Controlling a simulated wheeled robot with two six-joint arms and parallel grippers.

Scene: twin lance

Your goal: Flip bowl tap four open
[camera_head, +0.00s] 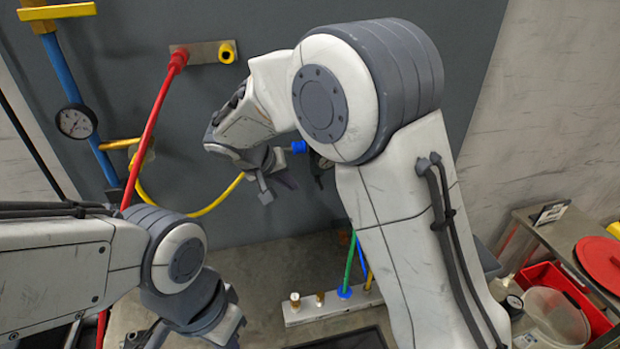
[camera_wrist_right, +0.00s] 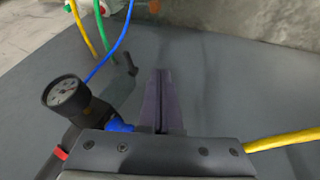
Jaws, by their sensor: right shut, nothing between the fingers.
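My right gripper (camera_head: 268,190) is in front of the dark panel in the head view. In the right wrist view its two dark fingers (camera_wrist_right: 161,98) are pressed together with nothing between them. Left of the fingers is a black fitting (camera_wrist_right: 98,110) with a round gauge (camera_wrist_right: 68,91) and a blue connector (camera_wrist_right: 118,124). A small dark lever-like part (camera_wrist_right: 130,66) stands on the panel beyond the fingers, apart from them. I cannot tell which part is tap four, and no bowl is clearly identifiable. In the head view my right arm hides much of this area.
A red hose (camera_head: 152,125), a yellow hose (camera_head: 215,205) and a blue pipe with a gauge (camera_head: 75,121) are on the left. A manifold block (camera_head: 300,313) with hoses stands below. A metal cart with a red lid (camera_head: 603,262) and clear container (camera_head: 556,312) is at right.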

